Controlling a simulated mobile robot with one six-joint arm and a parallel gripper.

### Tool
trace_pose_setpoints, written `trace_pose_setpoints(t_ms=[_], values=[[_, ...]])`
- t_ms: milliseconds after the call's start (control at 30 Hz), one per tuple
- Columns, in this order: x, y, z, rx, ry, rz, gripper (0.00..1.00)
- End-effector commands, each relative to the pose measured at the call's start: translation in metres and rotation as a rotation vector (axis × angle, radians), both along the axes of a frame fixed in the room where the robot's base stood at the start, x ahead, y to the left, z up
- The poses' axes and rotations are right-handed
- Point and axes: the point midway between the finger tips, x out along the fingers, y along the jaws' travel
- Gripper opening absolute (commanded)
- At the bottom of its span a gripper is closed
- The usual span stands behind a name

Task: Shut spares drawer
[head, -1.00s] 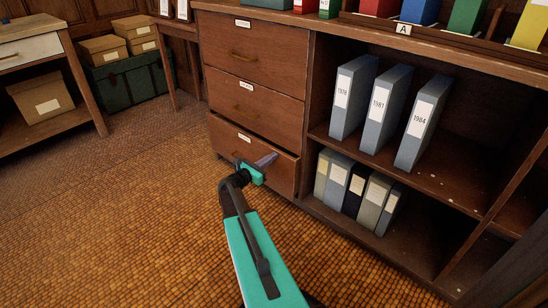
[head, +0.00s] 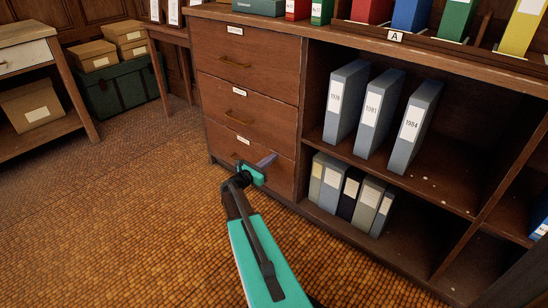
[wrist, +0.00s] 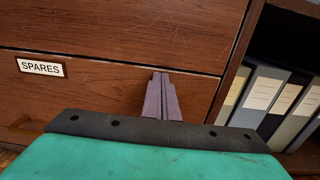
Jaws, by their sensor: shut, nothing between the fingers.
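The spares drawer (head: 281,178) is the bottom drawer of the wooden cabinet. Its front looks flush, or nearly so, with the drawers above. In the wrist view its front (wrist: 105,86) bears a white SPARES label (wrist: 41,67), with part of its handle (wrist: 24,128) at the lower left. My gripper (head: 267,159) is shut and empty, at the right part of the drawer front. In the wrist view its closed fingers (wrist: 161,98) point at the wood right of the label. They look touching or very close; exact contact cannot be told.
Open shelves with grey binders (head: 381,112) stand right of the drawers. Two closed drawers (head: 247,104) are above. A wooden side table (head: 172,30), a green trunk (head: 120,92) and cardboard boxes (head: 30,104) are at the left. The tiled floor (head: 120,220) in front is clear.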

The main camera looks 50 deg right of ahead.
Motion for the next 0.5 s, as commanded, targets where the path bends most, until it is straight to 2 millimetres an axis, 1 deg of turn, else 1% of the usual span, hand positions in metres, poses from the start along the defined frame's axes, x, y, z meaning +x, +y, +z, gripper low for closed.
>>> trace_pose_setpoints(t_ms=[33, 233, 367, 500], values=[[-0.001, -0.013, 0.003, -0.004, -0.001, -0.004, 0.0], [0.002, -0.007, 0.005, -0.006, -0.002, 0.001, 0.0], [0.002, 0.003, 0.005, -0.006, -0.002, 0.002, 0.0], [0.001, 0.023, 0.005, -0.005, -0.001, 0.003, 0.0]])
